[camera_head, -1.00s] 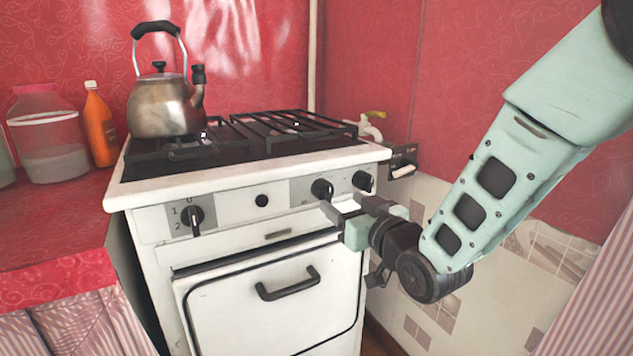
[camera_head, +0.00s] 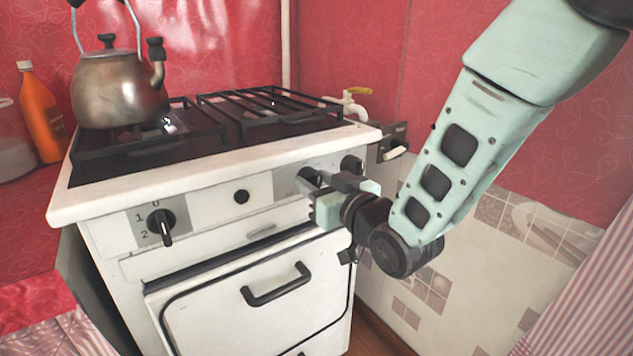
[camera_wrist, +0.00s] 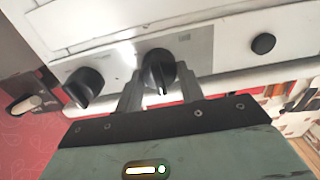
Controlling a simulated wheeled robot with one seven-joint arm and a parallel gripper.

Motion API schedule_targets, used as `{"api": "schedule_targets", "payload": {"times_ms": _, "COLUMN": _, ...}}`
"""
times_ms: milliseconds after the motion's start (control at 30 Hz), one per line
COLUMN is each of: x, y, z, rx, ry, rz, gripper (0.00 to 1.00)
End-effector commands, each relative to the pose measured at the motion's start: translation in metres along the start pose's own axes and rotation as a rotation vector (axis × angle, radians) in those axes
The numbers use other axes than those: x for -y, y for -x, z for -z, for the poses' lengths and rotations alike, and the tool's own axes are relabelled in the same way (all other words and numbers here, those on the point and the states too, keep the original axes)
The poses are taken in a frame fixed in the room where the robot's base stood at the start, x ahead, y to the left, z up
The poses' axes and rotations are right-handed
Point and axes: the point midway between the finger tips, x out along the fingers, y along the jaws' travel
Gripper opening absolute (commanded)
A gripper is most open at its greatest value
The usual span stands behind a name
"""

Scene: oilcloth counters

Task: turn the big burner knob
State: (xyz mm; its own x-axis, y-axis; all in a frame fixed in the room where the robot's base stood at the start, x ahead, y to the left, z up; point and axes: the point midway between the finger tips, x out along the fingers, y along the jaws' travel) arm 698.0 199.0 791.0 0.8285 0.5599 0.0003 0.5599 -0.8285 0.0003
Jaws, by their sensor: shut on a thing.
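The big burner knob (camera_head: 309,177) is black and round, on the grey panel at the right of the white stove's front. My gripper (camera_head: 322,187) is at this knob and partly covers it in the head view. In the wrist view the knob (camera_wrist: 158,70) sits between the two fingers of my gripper (camera_wrist: 159,90), one on each side, with its pointer ridge towards the palm. The gripper is shut on it. Any marks around this knob are too small to read.
Another black knob (camera_head: 352,165) is close to the right of the gripper. A round black button (camera_head: 241,197) and a knob marked 1 and 2 (camera_head: 160,227) are to the left. The oven handle (camera_head: 277,285) is below. A kettle (camera_head: 118,90) stands on the stove.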

Motion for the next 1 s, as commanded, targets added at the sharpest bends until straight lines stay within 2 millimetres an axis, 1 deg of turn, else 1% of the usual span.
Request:
{"api": "schedule_targets", "payload": {"times_ms": 267, "x": -0.0001, "y": -0.0001, "z": -0.0003, "rx": 0.000, "ry": -0.011, "rz": 0.000, "gripper": 0.15}}
{"api": "schedule_targets", "payload": {"times_ms": 467, "x": -0.0009, "y": -0.0001, "z": -0.0014, "rx": 0.001, "ry": -0.078, "rz": -0.001, "gripper": 0.15}}
{"api": "schedule_targets", "payload": {"times_ms": 667, "x": -0.0019, "y": -0.0001, "z": -0.0019, "rx": -0.001, "ry": -0.217, "rz": -0.001, "gripper": 0.15}}
{"api": "schedule_targets", "payload": {"times_ms": 1000, "x": -0.0033, "y": -0.0001, "z": -0.0023, "rx": 0.000, "ry": -0.505, "rz": -0.002, "gripper": 0.15}}
